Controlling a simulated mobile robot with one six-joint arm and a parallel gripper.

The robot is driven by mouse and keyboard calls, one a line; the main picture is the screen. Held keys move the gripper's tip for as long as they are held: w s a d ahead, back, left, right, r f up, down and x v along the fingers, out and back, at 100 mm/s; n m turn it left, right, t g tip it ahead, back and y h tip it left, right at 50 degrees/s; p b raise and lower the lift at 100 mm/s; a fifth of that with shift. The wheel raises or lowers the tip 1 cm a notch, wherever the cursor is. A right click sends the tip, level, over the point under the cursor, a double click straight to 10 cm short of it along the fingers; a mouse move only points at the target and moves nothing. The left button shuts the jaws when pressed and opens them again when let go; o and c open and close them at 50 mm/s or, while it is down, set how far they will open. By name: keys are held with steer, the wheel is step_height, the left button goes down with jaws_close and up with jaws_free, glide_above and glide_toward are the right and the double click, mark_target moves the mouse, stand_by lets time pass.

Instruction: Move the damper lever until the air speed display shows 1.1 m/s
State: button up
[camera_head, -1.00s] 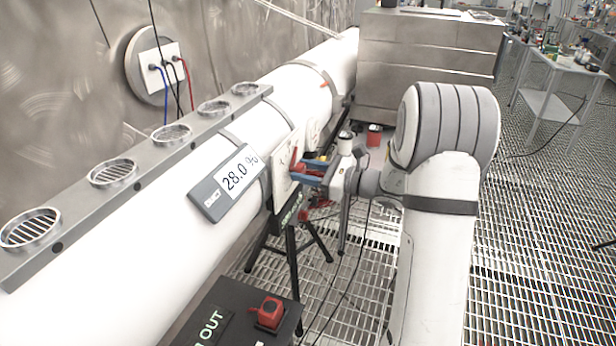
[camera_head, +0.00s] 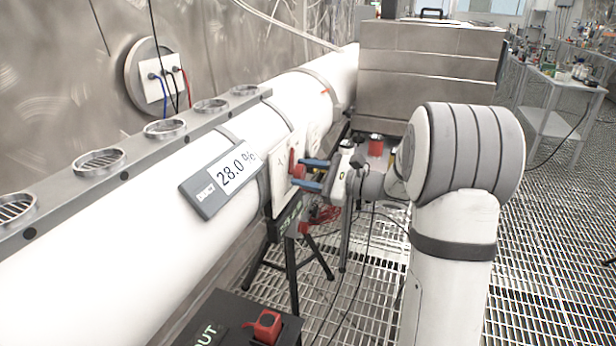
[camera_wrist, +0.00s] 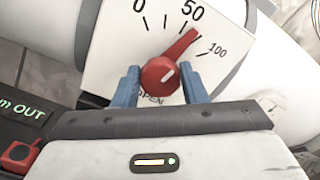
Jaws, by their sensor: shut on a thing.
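The red damper lever (camera_wrist: 181,46) sits on a white dial plate (camera_wrist: 113,44) marked 0, 50, 100 and OPEN. Its pointer stands a little past 50 towards 100. My gripper (camera_wrist: 160,73) is shut on the lever's round hub, one blue finger on each side. In the head view the lever (camera_head: 292,165) shows at the plate on the duct's side, with my gripper (camera_head: 301,174) reaching it from the right. The grey display (camera_head: 222,180) on the duct reads 28.0 %; no m/s reading is visible.
The white duct (camera_head: 150,210) runs from lower left to the back, with a grey rail of round vents (camera_head: 100,158) on top. A black box with a red switch (camera_head: 265,325) stands in front. Steel cabinets (camera_head: 430,65) stand behind. Grating floor is open at right.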

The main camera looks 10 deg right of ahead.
steer(key=shift+s+a, duration=0.1)
steer(key=o, duration=1)
steer(key=shift+c, duration=0.2)
steer(key=v, duration=0.7)
steer(key=shift+s+d, duration=0.2)
steer(key=shift+d, duration=0.15)
